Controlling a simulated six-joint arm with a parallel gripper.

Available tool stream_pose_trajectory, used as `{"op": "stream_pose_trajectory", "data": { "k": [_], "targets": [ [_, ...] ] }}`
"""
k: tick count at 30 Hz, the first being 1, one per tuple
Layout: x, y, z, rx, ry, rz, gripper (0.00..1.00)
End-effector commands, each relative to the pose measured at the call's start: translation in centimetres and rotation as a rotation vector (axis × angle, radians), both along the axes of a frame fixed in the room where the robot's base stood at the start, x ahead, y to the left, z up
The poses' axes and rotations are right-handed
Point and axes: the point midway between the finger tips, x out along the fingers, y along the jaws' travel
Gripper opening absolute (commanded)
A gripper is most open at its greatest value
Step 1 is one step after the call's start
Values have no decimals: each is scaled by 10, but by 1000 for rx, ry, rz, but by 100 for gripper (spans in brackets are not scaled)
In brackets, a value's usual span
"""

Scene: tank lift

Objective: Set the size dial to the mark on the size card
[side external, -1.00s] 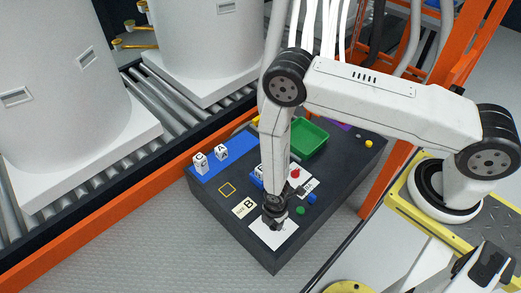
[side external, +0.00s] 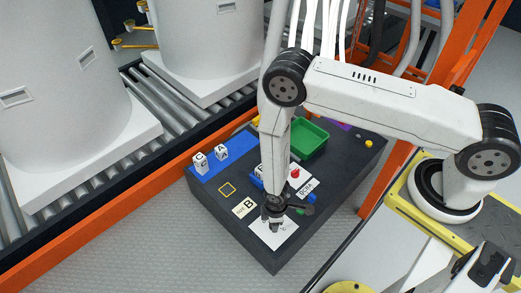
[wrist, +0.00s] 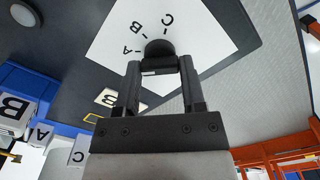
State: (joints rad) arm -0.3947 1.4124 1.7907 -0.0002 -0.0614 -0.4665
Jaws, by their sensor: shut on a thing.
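The size dial (wrist: 160,47) is a black round knob on a white plate (wrist: 105,45) marked A, B and C. My gripper (wrist: 159,70) is shut on the dial, one finger on each side of it. In the side external view my gripper (side external: 274,218) points down over the white plate (side external: 262,238) and hides most of the dial. I cannot make out the dial's pointer or which letter it faces. The size card (side external: 245,207) is pale with a large B and lies beside the plate. It also shows partly in the wrist view (wrist: 106,97).
Lettered white blocks A (side external: 221,152) and C (side external: 200,162) stand on a blue strip (side external: 208,168). A green tray (side external: 322,137), a red button (side external: 295,173) and blue and green buttons are on the dark bench top. Large white tanks stand on the roller conveyor beyond.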

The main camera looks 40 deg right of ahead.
Motion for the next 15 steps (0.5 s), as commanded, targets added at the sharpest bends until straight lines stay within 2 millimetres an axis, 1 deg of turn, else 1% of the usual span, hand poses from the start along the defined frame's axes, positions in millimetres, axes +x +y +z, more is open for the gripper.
{"op": "stream_pose_trajectory", "data": {
  "k": [15],
  "targets": [
    [1,0,1,0,0,-492,0]
  ]
}}
